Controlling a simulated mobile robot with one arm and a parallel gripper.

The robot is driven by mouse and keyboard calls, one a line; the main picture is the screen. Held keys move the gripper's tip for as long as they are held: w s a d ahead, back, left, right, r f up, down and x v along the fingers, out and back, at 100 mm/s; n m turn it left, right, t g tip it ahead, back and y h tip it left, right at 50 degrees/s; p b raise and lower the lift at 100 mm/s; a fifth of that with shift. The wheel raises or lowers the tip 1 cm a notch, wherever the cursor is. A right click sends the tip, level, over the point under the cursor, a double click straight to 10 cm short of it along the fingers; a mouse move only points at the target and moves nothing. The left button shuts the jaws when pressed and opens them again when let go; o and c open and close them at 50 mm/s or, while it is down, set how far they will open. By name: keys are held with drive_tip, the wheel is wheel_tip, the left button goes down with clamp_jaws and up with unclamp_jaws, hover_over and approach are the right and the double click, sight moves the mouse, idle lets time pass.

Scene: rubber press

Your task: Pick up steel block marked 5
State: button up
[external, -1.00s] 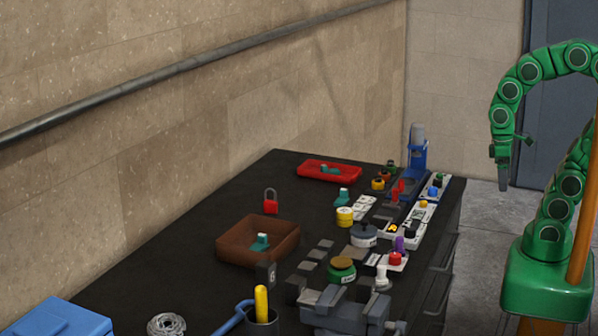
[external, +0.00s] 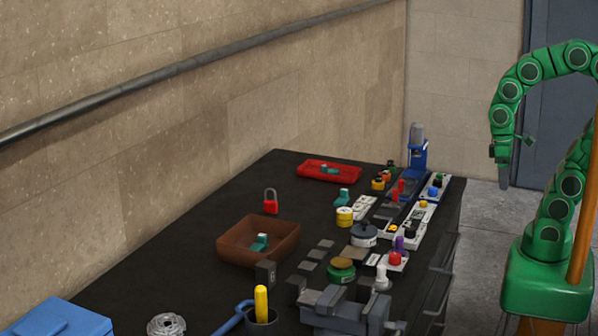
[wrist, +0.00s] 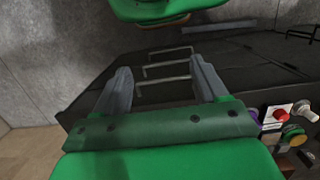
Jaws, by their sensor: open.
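A dark upright block (external: 266,273) with a small pale mark stands on the black bench, just in front of the brown tray; the mark is too small to read. Several flat grey blocks (external: 316,254) lie in a row to its right, with no readable numbers. I cannot tell which block is marked 5. My gripper (external: 503,180) hangs empty beyond the bench's right edge, well away from the blocks. In the wrist view my gripper (wrist: 161,82) has its two grey fingers wide apart, with the bench side and its drawer handles behind them. No block shows between them.
A brown tray (external: 228,254) and a red tray (external: 308,173) hold teal pieces. A vise (external: 345,312), a yellow-handled tool in a cup (external: 261,303) and a blue box (external: 55,320) crowd the front. Switches and buttons line the right edge. The bench's left part is mostly clear.

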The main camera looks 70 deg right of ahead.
sight(291, 294)
drive_tip(key=w+a+m+y, duration=0.25)
drive_tip(key=w+a, duration=0.55)
drive_tip(key=a, duration=0.4)
drive_tip(key=w+a+r+m+y, duration=0.15)
drive_tip(key=w+a+y, duration=0.25)
drive_tip(key=w+a, duration=0.7)
drive_tip(key=w+a+m+y, duration=0.35)
drive_tip(key=w+a, duration=0.25)
drive_tip(key=a, duration=0.8)
drive_tip(key=w+a+f+m+t+y, duration=0.1)
drive_tip(key=w+a+f+m, duration=0.2)
drive_tip(key=w, duration=0.3)
drive_tip(key=w+a+f+m+t+y, duration=0.1)
drive_tip(key=w+a+f+m, duration=0.3)
drive_tip(key=w+a+f, duration=0.1)
drive_tip(key=w+a+f+m+y, duration=0.1)
drive_tip(key=w+a+f+m, duration=0.3)
drive_tip(key=w+a+f, duration=0.2)
drive_tip(key=shift+w+f+t+y, duration=0.15)
drive_tip(key=shift+w+t+y, duration=0.15)
drive_tip(key=shift+w+t, duration=0.1)
drive_tip(key=shift+x, duration=3.9)
drive_tip(key=shift+s, duration=0.1)
clamp_jaws()
